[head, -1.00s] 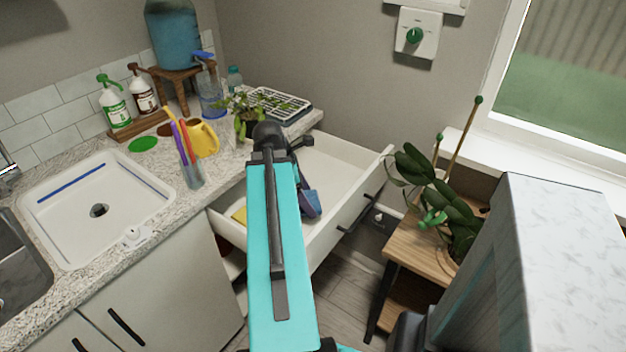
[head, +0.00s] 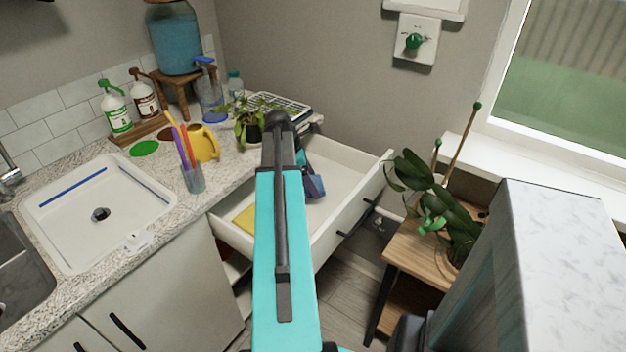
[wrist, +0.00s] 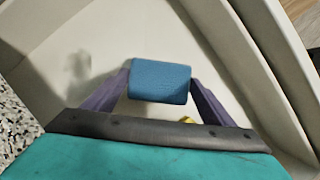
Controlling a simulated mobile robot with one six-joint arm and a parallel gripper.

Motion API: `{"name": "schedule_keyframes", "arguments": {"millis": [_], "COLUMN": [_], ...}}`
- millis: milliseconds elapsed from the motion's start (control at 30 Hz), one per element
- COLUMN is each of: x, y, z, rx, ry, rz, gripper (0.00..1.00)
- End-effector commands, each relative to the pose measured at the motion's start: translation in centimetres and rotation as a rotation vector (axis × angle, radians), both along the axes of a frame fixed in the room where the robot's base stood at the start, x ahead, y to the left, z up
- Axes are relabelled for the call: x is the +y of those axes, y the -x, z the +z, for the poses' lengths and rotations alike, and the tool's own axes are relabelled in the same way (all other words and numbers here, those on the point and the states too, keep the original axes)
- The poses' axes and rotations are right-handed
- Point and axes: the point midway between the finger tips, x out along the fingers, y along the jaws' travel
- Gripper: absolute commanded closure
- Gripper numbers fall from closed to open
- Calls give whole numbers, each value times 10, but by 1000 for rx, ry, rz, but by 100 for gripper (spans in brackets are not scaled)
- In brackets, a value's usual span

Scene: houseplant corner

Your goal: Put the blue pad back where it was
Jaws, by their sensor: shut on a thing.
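The blue pad (wrist: 160,80) is held between the two purple fingers of my gripper (wrist: 160,85) in the wrist view. Its broad face is toward the camera. The gripper is over the inside of the open white drawer (head: 340,215), whose pale floor and walls surround the pad in the wrist view. I cannot tell whether the pad touches the drawer floor. In the head view my arm covers part of the drawer, and the gripper (head: 314,184) shows to the right of the arm.
A yellow flat item (head: 245,220) lies in the drawer's near left part. The counter holds a sink (head: 75,225), a cup of coloured sticks (head: 193,180), a yellow watering can (head: 205,145) and a potted plant (head: 248,130). A wooden stand with a large plant (head: 440,200) is right of the drawer.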

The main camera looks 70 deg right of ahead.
Motion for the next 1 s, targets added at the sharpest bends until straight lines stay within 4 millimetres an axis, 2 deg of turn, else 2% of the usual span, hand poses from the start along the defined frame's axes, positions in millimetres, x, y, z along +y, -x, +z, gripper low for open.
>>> {"name": "schedule_keyframes", "arguments": {"millis": [200,400,833,1000], "x": [-26,-41,-43,-43], "y": [-7,-11,-11,-11], "z": [-1,-4,-5,-13], "rx": [0,0,0,1], "ry": [0,0,0,-2], "rz": [0,1,1,2], "gripper": [44,44,44,44]}}
